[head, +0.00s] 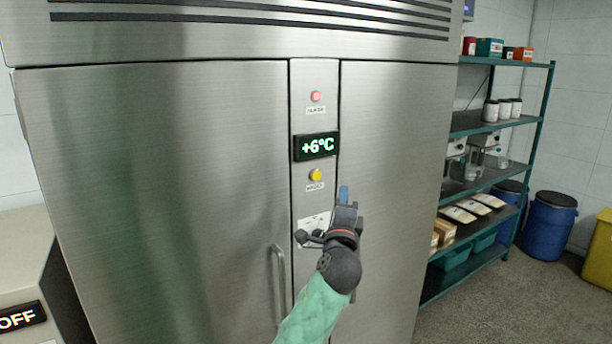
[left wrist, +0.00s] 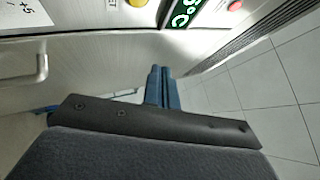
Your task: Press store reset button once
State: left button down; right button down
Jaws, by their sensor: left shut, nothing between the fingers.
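The steel cabinet (head: 170,190) has a narrow centre strip with a red button (head: 316,97) at the top and a yellow button (head: 316,175) lower down. A green display (head: 316,146) between them reads +6°C. Each button has a small label below it, too small to read surely. My left gripper (head: 344,194) is shut and empty, its blue fingertips a little right of and below the yellow button. In the left wrist view the fingertips (left wrist: 162,74) are together and apart from the yellow button (left wrist: 138,2) and red button (left wrist: 235,5). My right gripper is out of view.
A door handle (head: 279,285) stands out on the left door. A green shelf rack (head: 478,122) with jars and boxes is at the right, near a blue drum (head: 549,226) and a yellow bin (head: 599,250). An OFF display (head: 20,318) sits at lower left.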

aim_at(316, 176)
pick_arm(q)
jog(key=shift+r+m, duration=0.1)
jog(key=shift+m, duration=0.9)
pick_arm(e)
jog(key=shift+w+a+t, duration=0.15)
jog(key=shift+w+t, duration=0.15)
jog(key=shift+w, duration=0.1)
pick_arm(q)
jog(key=shift+d, duration=0.1)
jog(key=w+a, duration=0.1)
jog(key=w, duration=0.1)
jog(key=w+a, duration=0.4)
jog(key=w, duration=0.1)
jog(key=shift+a, duration=0.1)
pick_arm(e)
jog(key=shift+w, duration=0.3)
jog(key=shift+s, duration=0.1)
